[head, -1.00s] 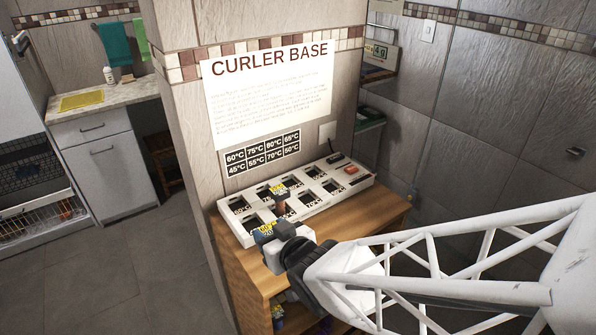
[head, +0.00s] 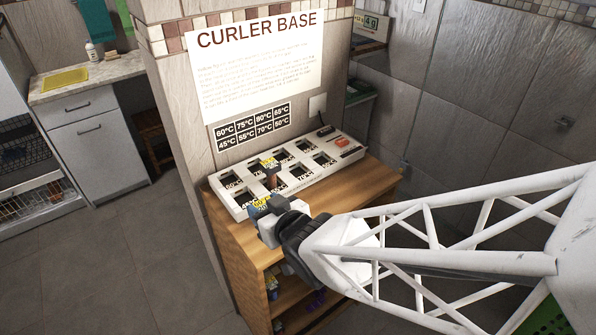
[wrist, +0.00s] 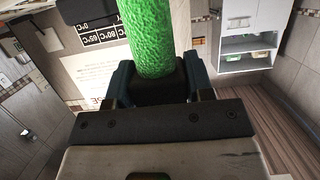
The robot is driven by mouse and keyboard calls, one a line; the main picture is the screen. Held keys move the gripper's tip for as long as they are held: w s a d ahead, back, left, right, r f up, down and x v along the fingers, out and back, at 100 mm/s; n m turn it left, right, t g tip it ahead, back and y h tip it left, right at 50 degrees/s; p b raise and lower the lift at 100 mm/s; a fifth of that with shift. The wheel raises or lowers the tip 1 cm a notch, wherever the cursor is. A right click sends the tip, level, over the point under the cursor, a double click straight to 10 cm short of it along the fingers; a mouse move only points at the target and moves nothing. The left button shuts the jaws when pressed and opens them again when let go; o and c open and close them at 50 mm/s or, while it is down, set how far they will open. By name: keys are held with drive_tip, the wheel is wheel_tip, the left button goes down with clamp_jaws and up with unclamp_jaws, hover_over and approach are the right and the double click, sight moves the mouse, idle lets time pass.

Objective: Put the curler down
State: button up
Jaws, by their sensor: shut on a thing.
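My gripper (head: 263,208) is shut on a green, rough-surfaced curler (wrist: 150,36), which stands out between the dark fingers in the wrist view. In the head view the green part is hidden; only a yellow-marked dark piece shows at the fingers. My gripper is at the front left edge of the white curler base (head: 324,173), which has two rows of dark square slots with temperature labels. Whether the held curler touches the base cannot be told. Another curler (head: 270,172), brown with a yellow-marked dark top, stands upright in the base.
The base lies on a wooden shelf unit (head: 237,253) against a tiled wall. A "CURLER BASE" sign (head: 262,75) and a temperature chart (head: 253,127) hang above. A red switch (head: 342,142) is at the base's right end. Several base slots look empty. Open floor lies to the left.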

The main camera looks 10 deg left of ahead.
drive_tip(key=w+d+m+t+h, duration=0.1)
drive_tip(key=d+m+h, duration=0.1)
drive_tip(key=d, duration=0.6)
drive_tip(key=w+d+f+m+t+h, duration=0.1)
drive_tip(key=d+m+t+h, duration=0.1)
drive_tip(key=d, duration=0.7)
drive_tip(key=shift+f+m+h, duration=0.15)
drive_tip(key=shift+m+h, duration=0.15)
drive_tip(key=shift+h, duration=0.2)
drive_tip(key=shift+w+a, duration=0.1)
hover_over(325, 201)
drive_tip(key=shift+f, duration=0.75)
drive_tip(key=shift+f, duration=0.15)
drive_tip(key=shift+f, duration=1.6)
drive_tip(key=shift+f, duration=0.1)
drive_tip(key=o, duration=1)
